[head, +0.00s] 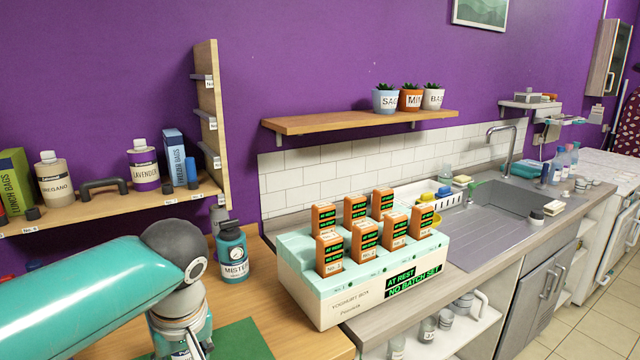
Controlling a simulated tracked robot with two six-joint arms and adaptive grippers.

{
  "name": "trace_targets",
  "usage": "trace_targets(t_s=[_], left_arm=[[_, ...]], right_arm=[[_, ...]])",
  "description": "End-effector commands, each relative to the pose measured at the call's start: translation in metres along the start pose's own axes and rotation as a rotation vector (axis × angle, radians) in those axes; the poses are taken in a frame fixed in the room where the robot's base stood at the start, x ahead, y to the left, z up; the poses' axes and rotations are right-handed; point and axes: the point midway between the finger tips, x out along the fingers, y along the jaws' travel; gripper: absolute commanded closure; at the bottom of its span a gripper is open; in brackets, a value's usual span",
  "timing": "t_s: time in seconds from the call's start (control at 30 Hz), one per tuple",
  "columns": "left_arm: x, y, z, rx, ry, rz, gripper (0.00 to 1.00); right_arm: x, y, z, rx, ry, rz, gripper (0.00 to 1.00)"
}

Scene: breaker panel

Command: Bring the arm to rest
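My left arm, teal with a dark grey joint, comes in from the left edge and bends down at the lower left. My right arm and gripper do not show. A white and mint box (322,302), marked "YOGHURT BOX", stands on the counter right of the arm, apart from it. Several upright orange units (365,242) with dark screens and green text sit on its top in two rows. A dark display (413,281) on its front reads "AT REST" and "NO BATCH SET".
A teal bottle with a gauge (232,254) stands between my arm and the box. A green mat (240,342) lies below the arm. A wooden shelf (95,208) holds bottles and boxes at left. A wall shelf (340,122) with potted plants hangs above. A sink (510,208) is at right.

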Motion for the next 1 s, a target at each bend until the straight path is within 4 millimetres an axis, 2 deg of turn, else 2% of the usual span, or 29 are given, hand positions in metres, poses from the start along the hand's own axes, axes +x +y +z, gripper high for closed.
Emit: trace_targets(t_s=[0.03, 0.17, 0.27, 0.3, 0.43, 0.5, 0.6, 0.7, 0.8, 0.9, 1.0], left_arm=[[0.019, 0.008, 0.005, 0.040, -0.024, 0.003, 0.56], [0.071, 0.030, 0.024, 0.155, -0.093, 0.045, 0.56], [0.128, 0.046, 0.050, 0.258, -0.173, 0.099, 0.56], [0.154, 0.051, 0.065, 0.300, -0.211, 0.130, 0.56], [0.237, 0.058, 0.123, 0.396, -0.324, 0.251, 0.56], [0.276, 0.054, 0.157, 0.421, -0.368, 0.318, 0.56], [0.320, 0.040, 0.203, 0.427, -0.400, 0.394, 0.56], [0.348, 0.021, 0.240, 0.420, -0.401, 0.436, 0.56], [0.364, 0.003, 0.265, 0.413, -0.386, 0.448, 0.56], [0.373, -0.010, 0.280, 0.415, -0.370, 0.447, 0.56], [0.377, -0.019, 0.284, 0.414, -0.359, 0.444, 0.56]], right_arm=[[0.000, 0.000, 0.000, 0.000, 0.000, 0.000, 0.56], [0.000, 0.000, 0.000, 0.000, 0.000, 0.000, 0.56], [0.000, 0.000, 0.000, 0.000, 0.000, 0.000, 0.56], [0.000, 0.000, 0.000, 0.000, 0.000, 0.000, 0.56], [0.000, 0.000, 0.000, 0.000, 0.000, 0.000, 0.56], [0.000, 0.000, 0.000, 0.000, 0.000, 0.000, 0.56], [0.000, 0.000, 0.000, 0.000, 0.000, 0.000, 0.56], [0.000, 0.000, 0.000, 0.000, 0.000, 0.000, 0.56], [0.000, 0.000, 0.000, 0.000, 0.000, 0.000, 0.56], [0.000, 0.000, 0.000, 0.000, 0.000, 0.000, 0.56], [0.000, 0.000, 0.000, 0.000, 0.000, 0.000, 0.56]])
